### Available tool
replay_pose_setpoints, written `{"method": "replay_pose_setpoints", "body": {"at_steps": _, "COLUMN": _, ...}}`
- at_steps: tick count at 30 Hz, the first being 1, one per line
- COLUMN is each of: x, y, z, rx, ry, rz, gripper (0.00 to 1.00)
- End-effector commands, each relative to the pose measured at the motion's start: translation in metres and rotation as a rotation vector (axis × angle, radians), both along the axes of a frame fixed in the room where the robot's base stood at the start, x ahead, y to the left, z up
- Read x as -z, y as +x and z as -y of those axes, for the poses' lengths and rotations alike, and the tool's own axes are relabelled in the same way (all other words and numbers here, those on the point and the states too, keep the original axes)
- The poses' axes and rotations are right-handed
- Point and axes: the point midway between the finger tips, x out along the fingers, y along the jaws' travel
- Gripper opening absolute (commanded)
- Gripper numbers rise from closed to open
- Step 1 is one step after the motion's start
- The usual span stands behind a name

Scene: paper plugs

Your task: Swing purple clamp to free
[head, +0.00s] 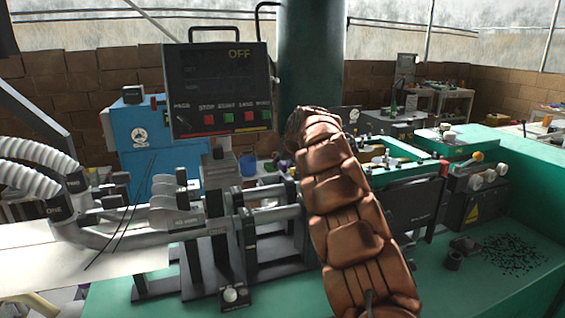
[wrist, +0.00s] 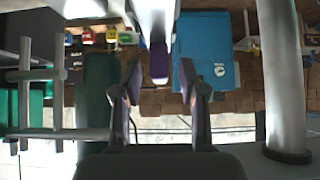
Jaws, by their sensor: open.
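A narrow dark purple piece, which looks like the purple clamp (wrist: 159,64), shows at the upper middle of the wrist view below a pale metal part. My gripper (wrist: 160,78) is open, with one finger on each side of this piece in that picture. I see a gap on both sides, and I cannot tell how far the piece is in depth. In the head view my copper-coloured arm covers the middle of the machine and hides the gripper's fingertips and most of the clamp area.
The control box (head: 217,88) reading OFF stands above the machine. Grey pipes (head: 180,222) run along the left side. A blue cabinet (head: 155,135) stands behind; it also shows in the wrist view (wrist: 205,50). A thick grey post (wrist: 284,85) is at the right of the wrist view.

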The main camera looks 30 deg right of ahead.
Motion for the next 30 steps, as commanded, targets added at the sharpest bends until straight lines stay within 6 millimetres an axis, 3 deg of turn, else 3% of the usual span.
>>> {"method": "replay_pose_setpoints", "body": {"at_steps": 13, "x": 0.0038, "y": 0.0037, "z": 0.0011, "rx": 0.0, "ry": 0.0, "rz": 0.001, "gripper": 0.41}}
{"method": "replay_pose_setpoints", "body": {"at_steps": 24, "x": 0.0035, "y": 0.0038, "z": 0.0009, "rx": 0.0, "ry": 0.0, "rz": 0.001, "gripper": 0.02}}
{"method": "replay_pose_setpoints", "body": {"at_steps": 30, "x": 0.0033, "y": 0.0038, "z": 0.001, "rx": 0.0, "ry": 0.0, "rz": 0.001, "gripper": 0.0}}
